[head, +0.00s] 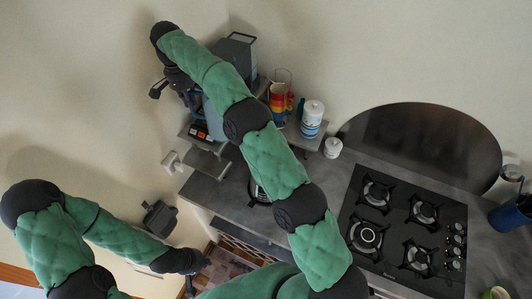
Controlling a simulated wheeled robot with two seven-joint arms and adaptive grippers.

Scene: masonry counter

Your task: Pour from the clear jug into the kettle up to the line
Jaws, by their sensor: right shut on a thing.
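My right arm reaches from the bottom up to the upper left. My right gripper (172,86) is at its far end, high by the wall, beside the grey appliance. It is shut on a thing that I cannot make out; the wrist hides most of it. A round dark and metallic vessel (259,193), perhaps the kettle, stands on the counter, mostly hidden behind my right arm. I cannot make out the clear jug or any fill line. My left gripper (200,275) is low at the left, in front of the counter, with its fingers apart and nothing visible between them.
A grey appliance (237,51), stacked colored cups (279,101) and a blue-banded white canister (312,116) stand at the back. A white jar (333,147) stands near the gas hob (392,246). A dark object (160,218) is by the left wall. Bare counter (210,192) shows at the left.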

